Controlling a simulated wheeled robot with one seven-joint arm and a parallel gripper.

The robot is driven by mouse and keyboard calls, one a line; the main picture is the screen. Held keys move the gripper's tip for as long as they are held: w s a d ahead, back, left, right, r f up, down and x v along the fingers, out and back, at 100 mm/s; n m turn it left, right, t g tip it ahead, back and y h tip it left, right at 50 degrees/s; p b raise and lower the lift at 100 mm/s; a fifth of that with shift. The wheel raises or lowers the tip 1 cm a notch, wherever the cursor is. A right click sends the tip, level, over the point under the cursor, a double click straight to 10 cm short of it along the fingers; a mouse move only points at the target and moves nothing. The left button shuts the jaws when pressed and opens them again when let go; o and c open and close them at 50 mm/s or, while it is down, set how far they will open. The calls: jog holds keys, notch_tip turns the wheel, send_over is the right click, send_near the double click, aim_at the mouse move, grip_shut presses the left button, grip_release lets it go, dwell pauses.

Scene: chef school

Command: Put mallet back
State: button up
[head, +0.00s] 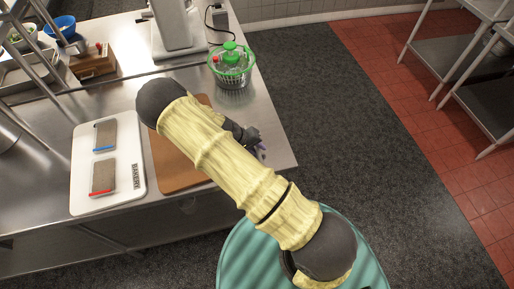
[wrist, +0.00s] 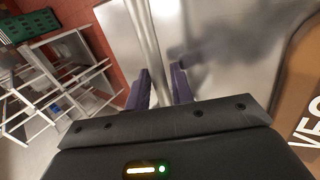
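I cannot make out a mallet in either view; my arm hides part of the counter in the head view. My gripper (head: 260,147) is near the right end of the steel counter (head: 272,125), to the right of the brown board (head: 167,163). In the wrist view its two purple fingers (wrist: 162,85) stand apart with a gap between them, and nothing shows between them. Beyond the fingertips are the bare steel surface and its edge. The brown board's lettering, partly cut off, shows at the right of the wrist view (wrist: 296,110).
A white board (head: 82,190) holds two greyish blocks with blue and red edges. A wooden block (head: 95,65) stands behind. A steel shelf rack (head: 455,65) is at right, across open floor.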

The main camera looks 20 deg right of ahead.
jog(key=shift+a+r, duration=0.1)
jog(key=shift+r, duration=0.05)
jog(key=b+v, duration=0.4)
jog(key=v, duration=0.8)
dwell(0.3)
jog(key=s+d+r+t+y, duration=0.1)
jog(key=s+d+r+y, duration=0.2)
jog(key=s+r, duration=0.4)
jog(key=s+d+r+t+y, duration=0.1)
jog(key=s+d+r+y, duration=0.3)
jog(key=s+r, duration=0.3)
jog(key=shift+d+t, duration=0.2)
jog(key=shift+t, duration=0.2)
dwell(1.0)
